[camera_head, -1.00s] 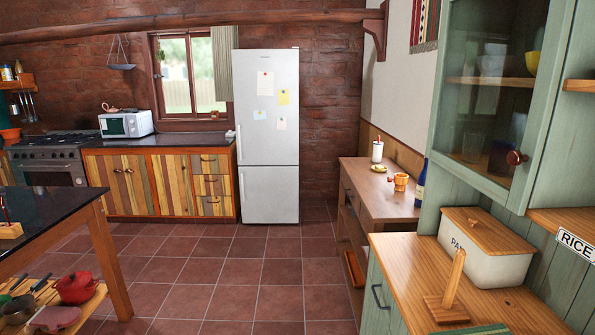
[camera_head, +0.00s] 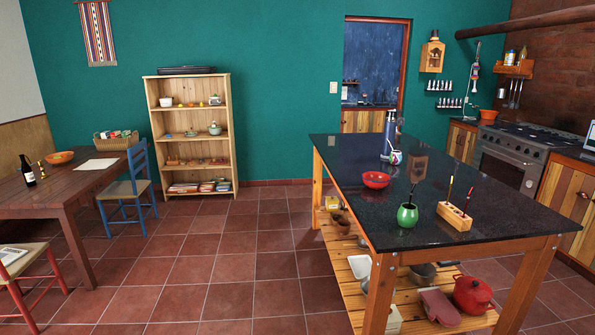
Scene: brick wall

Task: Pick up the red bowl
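A small red bowl (camera_head: 376,180) sits upright on the black top of the kitchen island (camera_head: 345,150), toward its left side. It looks empty. My gripper does not show in the head view.
Near the red bowl stand a blue bottle (camera_head: 389,135), a white patterned cup (camera_head: 396,157), a green gourd cup (camera_head: 407,215) and a wooden pen block (camera_head: 455,215). The tiled floor (camera_head: 235,262) left of the island is clear. A blue chair (camera_head: 128,190) stands by the wooden table (camera_head: 85,195).

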